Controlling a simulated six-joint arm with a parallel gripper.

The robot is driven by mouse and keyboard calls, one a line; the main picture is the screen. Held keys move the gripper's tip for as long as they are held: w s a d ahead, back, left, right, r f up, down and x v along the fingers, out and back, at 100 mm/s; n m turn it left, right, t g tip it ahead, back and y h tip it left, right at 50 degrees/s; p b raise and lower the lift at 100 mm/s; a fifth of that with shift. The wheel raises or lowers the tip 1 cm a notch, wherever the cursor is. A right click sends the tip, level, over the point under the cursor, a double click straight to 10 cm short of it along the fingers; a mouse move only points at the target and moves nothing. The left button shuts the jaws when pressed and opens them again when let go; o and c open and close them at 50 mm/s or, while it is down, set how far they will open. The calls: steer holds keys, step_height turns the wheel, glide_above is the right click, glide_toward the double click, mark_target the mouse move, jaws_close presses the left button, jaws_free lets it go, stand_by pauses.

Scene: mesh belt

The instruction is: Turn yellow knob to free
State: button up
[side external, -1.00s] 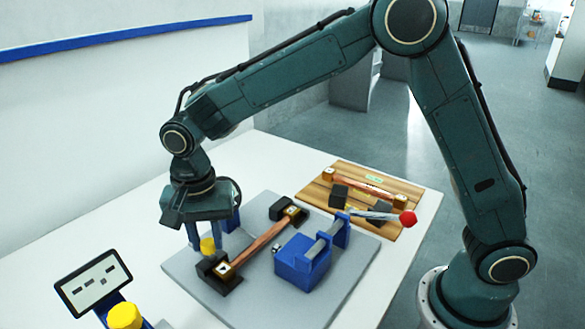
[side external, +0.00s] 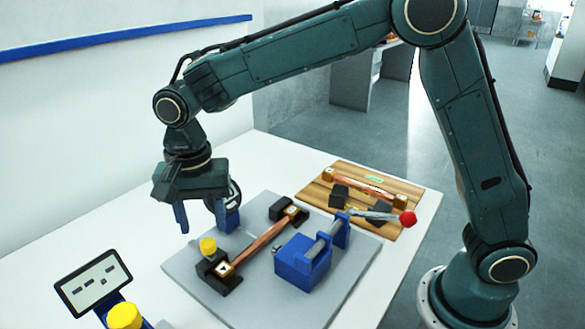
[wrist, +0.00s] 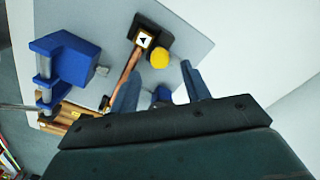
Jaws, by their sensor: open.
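The small yellow knob (side external: 208,245) sits on the black end block (side external: 220,276) of a copper bar (side external: 258,246) on the grey plate. It also shows in the wrist view (wrist: 160,59). My gripper (side external: 201,222) is open and empty, above and a little behind the knob, apart from it. In the wrist view its two blue fingers (wrist: 160,70) are spread, with the knob just beyond their tips. No marking that tells the knob's setting can be read. A larger yellow cap (side external: 124,316) stands by the display at the front left.
A blue clamp (side external: 300,265) stands on the grey plate (side external: 250,300), right of the bar. A lever with a red ball (side external: 408,217) reaches right. Behind lies a wooden board (side external: 345,174) with another copper bar. A tilted display (side external: 92,283) stands front left. The white table's left side is clear.

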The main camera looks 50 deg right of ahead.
mark_target(211, 241)
step_height(211, 241, up, 10)
steer(key=shift+f, duration=0.25)
steer(key=shift+d, duration=0.1)
stand_by(0.4)
steer(key=s+d+r+n+t, duration=0.3)
steer(key=s+d+r+n, duration=0.15)
steer(key=s+d, duration=0.7)
steer(key=s+d+f+n+t, duration=0.2)
steer(key=s+d+f+n, duration=0.2)
steer(key=s+d, duration=0.5)
steer(key=s+f, duration=0.1)
steer(key=s, duration=0.2)
steer(key=shift+s+d+n+t, duration=0.3)
steer(key=shift+s+d+n, duration=0.05)
steer(key=shift+s+d, duration=0.05)
